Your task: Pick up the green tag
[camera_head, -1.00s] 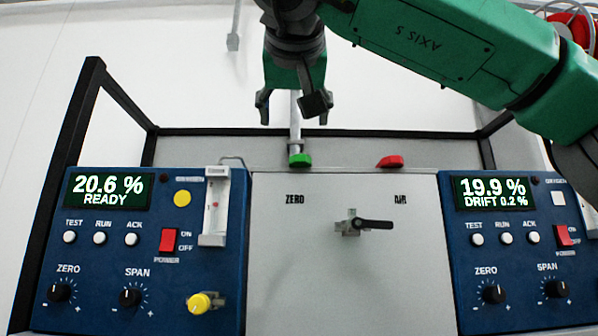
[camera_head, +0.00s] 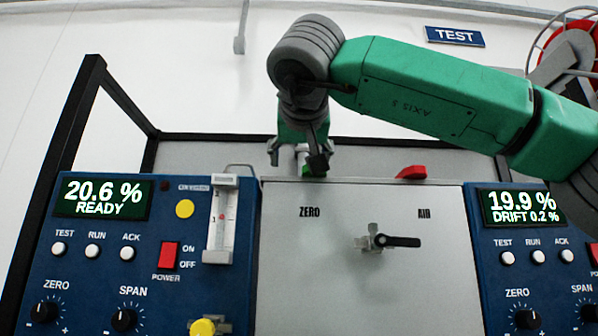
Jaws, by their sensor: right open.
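The green tag (camera_head: 305,171) sits at the top edge of the grey panel, above the ZERO label, and is partly hidden by my right gripper. My right gripper (camera_head: 296,161) comes from above and points down at it. Its fingers are open, one on each side of the tag's spot. I cannot tell whether they touch the tag. My left gripper is not in view.
A red tag (camera_head: 411,172) lies on the same top edge, to the right. The grey panel (camera_head: 330,270) carries a black-handled valve (camera_head: 395,241). Blue analyser units with displays stand left (camera_head: 90,275) and right (camera_head: 500,285). A black frame rises behind.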

